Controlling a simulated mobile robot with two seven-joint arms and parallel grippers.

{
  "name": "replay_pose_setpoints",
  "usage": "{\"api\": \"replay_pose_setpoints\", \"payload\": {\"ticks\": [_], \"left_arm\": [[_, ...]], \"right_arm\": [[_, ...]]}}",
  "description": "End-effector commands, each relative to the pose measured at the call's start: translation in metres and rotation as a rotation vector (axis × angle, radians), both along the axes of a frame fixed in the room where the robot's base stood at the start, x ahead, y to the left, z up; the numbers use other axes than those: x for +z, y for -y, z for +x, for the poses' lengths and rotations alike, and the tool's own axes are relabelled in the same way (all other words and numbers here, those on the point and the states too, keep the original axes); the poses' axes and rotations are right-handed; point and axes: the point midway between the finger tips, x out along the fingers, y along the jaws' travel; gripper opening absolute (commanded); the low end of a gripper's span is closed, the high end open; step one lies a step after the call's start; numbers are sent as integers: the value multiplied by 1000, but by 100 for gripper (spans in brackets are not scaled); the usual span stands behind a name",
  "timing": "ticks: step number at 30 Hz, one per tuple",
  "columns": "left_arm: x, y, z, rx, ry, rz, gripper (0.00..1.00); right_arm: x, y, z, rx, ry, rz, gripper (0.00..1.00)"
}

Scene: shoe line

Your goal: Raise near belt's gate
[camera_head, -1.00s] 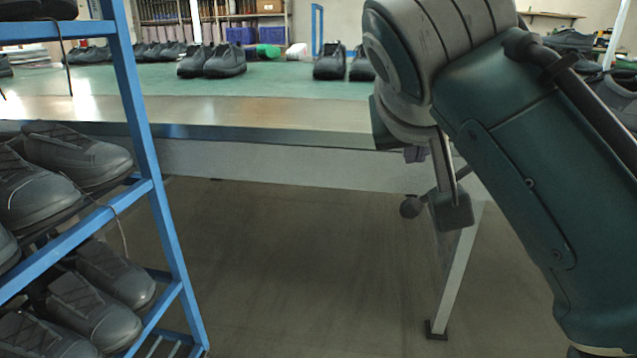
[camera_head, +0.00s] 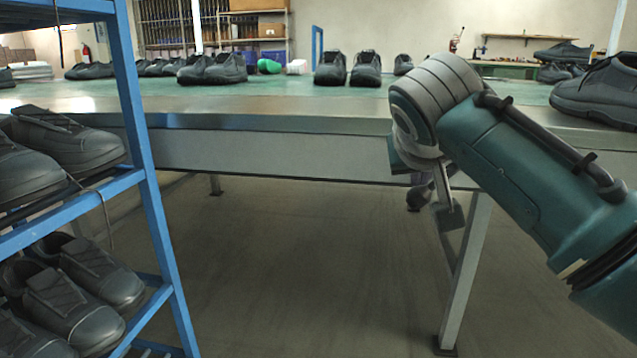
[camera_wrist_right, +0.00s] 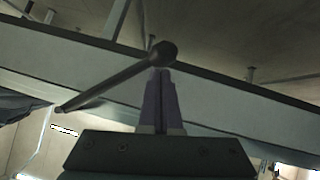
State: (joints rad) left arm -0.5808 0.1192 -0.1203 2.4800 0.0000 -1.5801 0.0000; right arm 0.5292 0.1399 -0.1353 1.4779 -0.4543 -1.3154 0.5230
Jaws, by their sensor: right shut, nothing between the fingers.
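The near belt (camera_head: 290,105) is a long green-topped table with a metal edge. No gate is clearly identifiable. My left gripper is out of view.
A blue rack (camera_head: 150,185) with black shoes stands close at left. Several black shoes (camera_head: 347,69) stand on the belt. The floor under the belt is clear.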

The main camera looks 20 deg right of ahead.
Motion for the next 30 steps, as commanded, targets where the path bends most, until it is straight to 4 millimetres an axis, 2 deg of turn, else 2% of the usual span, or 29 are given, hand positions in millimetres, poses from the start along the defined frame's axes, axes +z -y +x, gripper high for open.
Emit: {"api": "replay_pose_setpoints", "payload": {"ticks": [14,30], "left_arm": [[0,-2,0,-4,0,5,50],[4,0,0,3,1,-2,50]], "right_arm": [[-2,1,0,0,-4,-7,0],[-14,7,-5,-1,-64,-101,0]]}}
